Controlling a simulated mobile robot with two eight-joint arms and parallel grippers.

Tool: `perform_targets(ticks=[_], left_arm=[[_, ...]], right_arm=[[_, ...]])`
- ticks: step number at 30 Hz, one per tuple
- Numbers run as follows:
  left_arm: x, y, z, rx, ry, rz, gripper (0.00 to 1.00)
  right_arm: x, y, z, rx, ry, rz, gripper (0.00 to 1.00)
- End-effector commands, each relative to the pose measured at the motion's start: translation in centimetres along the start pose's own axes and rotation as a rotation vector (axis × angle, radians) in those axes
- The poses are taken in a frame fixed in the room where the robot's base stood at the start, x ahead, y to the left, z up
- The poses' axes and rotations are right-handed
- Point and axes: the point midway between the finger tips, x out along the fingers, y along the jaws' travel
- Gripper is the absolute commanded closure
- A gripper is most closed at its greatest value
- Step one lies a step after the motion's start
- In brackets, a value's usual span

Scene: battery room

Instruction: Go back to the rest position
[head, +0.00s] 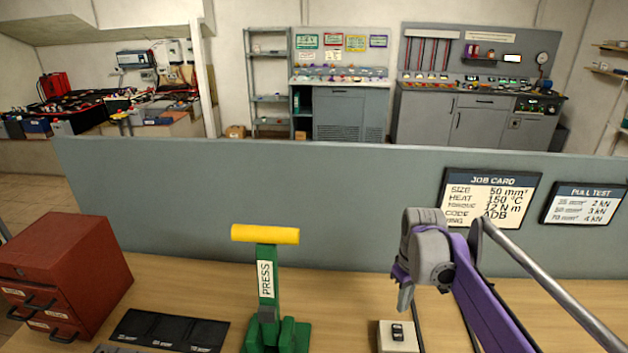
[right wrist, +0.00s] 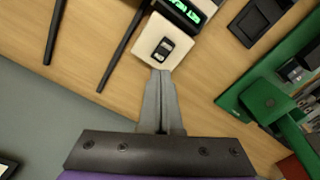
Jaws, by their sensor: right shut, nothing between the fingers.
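My right gripper (head: 404,297) hangs over the bench at the right of the head view, its purple arm running down to the bottom edge. In the right wrist view its grey fingers (right wrist: 160,90) are together, with nothing between them. Their tips appear beside the near edge of a cream switch box (right wrist: 146,54) with a black rocker switch. In the head view this box (head: 385,341) is below the gripper. I cannot tell whether the tips touch it. My left gripper is in neither view.
A green press (head: 266,285) with a yellow handle stands left of the gripper. A red drawer cabinet (head: 110,270) is at far left, near a black tray (head: 170,330). A grey partition (head: 250,190) closes the bench's back, carrying a job card (head: 490,198) and pull test sign (head: 584,204).

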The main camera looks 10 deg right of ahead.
Motion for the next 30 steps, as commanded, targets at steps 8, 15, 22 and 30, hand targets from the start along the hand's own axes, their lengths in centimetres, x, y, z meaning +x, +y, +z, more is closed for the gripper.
perform_targets(ticks=[8,15,22,30], left_arm=[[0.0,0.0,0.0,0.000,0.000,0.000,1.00],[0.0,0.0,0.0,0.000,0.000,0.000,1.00],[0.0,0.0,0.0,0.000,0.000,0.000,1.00],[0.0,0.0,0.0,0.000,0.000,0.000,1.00]], right_arm=[[-0.3,-4.5,3.5,0.060,0.101,0.044,1.00],[0.9,-9.1,8.2,0.139,0.236,0.076,1.00],[3.6,-12.8,12.7,0.214,0.369,0.082,1.00],[6.4,-15.1,15.9,0.270,0.472,0.071,1.00]])
